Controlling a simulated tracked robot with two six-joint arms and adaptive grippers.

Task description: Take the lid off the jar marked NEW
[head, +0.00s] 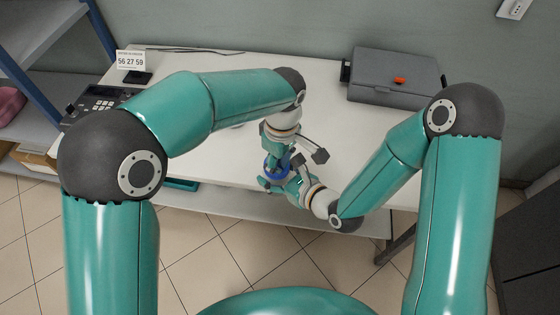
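A small blue object (274,171), perhaps the jar or its lid, shows between my two grippers near the table's front edge. No NEW label can be read, and most of the object is hidden. My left gripper (283,155) comes down from above, directly over the blue object. My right gripper (281,175) reaches in from the right, low beside it, with its dark fingers close around it. The fingers overlap in this view, so I cannot tell whether either gripper is shut on it.
A number card (131,61) and a dark keypad device (95,102) are at the left. The table between the case and grippers is mostly clear.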

